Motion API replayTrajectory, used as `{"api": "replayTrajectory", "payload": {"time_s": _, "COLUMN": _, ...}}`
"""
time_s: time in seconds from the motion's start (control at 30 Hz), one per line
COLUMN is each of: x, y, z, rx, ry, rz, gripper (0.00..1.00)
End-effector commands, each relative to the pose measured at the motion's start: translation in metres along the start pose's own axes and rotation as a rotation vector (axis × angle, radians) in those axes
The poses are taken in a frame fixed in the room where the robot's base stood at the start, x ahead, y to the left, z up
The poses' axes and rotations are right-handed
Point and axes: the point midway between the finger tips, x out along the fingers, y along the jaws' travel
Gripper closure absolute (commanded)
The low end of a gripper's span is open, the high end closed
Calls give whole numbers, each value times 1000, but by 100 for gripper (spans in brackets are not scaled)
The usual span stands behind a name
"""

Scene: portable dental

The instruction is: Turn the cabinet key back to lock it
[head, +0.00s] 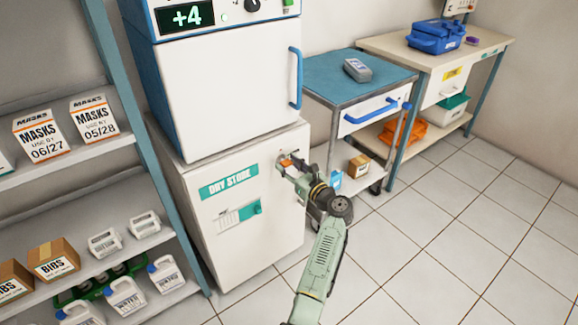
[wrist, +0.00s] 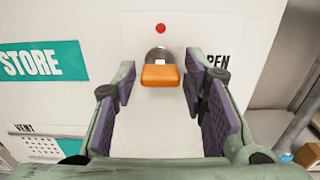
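The white DRY STORE cabinet (head: 262,225) stands under a blue-and-white unit, its door flush with the front. Its key has an orange head (wrist: 160,76) and sits in a round metal lock (wrist: 158,54). The head is wider than tall in the wrist view. A red dot (wrist: 161,28) is above the lock, and a partly covered OPEN label (wrist: 218,61) is to its right. My gripper (wrist: 160,84) is open, with one finger on each side of the key head and a visible gap on both sides. In the head view my gripper (head: 292,170) is at the cabinet's upper right.
A vent slider (head: 240,213) is on the cabinet front. A shelf rack (head: 120,95) with boxes and bottles stands at left. A blue-topped cart (head: 330,72) stands right of the cabinet, with a bench (head: 385,42) beyond. The tiled floor (head: 440,215) at right is clear.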

Motion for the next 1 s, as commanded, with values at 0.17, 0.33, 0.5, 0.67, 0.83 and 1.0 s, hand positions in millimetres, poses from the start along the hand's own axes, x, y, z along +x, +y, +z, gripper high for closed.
{"api": "replayTrajectory", "payload": {"time_s": 0.17, "x": 0, "y": 0, "z": 0, "rx": 0, "ry": 0, "rz": 0, "gripper": 75}}
{"api": "replayTrajectory", "payload": {"time_s": 0.33, "x": 0, "y": 0, "z": 0, "rx": 0, "ry": 0, "rz": 0, "gripper": 86}}
{"api": "replayTrajectory", "payload": {"time_s": 0.5, "x": 0, "y": 0, "z": 0, "rx": 0, "ry": 0, "rz": 0, "gripper": 98}}
{"api": "replayTrajectory", "payload": {"time_s": 0.67, "x": 0, "y": 0, "z": 0, "rx": -4, "ry": 0, "rz": 1, "gripper": 100}}
{"api": "replayTrajectory", "payload": {"time_s": 0.83, "x": 0, "y": 0, "z": -1, "rx": -39, "ry": 0, "rz": 0, "gripper": 100}}
{"api": "replayTrajectory", "payload": {"time_s": 1.0, "x": 0, "y": 0, "z": -2, "rx": -126, "ry": -1, "rz": 0, "gripper": 100}}
